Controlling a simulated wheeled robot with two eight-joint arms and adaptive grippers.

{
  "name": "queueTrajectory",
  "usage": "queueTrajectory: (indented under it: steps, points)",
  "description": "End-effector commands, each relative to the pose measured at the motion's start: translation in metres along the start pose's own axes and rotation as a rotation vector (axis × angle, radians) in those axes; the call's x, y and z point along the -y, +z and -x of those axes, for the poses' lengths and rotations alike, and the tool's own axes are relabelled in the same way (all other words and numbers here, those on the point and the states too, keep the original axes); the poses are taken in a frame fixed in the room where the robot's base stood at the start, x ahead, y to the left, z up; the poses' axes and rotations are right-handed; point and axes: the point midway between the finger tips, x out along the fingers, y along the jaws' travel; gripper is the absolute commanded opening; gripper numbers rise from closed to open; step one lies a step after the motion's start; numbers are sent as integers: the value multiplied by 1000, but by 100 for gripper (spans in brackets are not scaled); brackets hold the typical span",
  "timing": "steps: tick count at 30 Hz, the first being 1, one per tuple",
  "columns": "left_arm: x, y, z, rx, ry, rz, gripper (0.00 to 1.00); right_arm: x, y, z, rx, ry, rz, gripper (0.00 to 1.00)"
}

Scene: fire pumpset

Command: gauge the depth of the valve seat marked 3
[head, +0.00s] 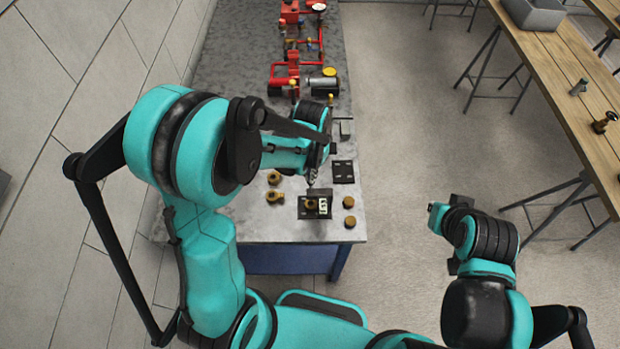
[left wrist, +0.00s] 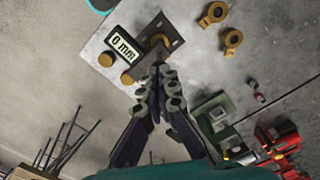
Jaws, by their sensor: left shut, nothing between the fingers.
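A small gauge display (left wrist: 122,43) reads "0 mm" in the left wrist view, and its white face (head: 323,207) shows small in the head view. It sits on a black plate (left wrist: 172,30) beside a brass fitting (left wrist: 158,40). Loose brass fittings (head: 273,177) (head: 349,221) lie on both sides of the plate. No number 3 is legible on any of them, so I cannot tell which is marked 3. My left gripper (left wrist: 158,73) is shut and empty, its tips close to the fitting on the plate. My right arm's end (head: 445,215) hangs beside the bench, its fingers unclear.
The grey bench (head: 230,90) carries another black plate (head: 343,171) and a grey-green block (left wrist: 212,112). Red pump piping (head: 292,58) stands at its far end. A wooden table (head: 560,75) with a grey bin (head: 533,13) is at right. Open floor lies between.

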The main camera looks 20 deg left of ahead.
Motion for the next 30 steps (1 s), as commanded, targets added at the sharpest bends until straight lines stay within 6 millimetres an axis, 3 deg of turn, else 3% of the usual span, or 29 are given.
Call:
queueTrajectory:
  steps: [30]
  points:
    - [0, 0, -26, 0, 0, 0, 0, 0, 15, -20, 0, 0, 0, 0]
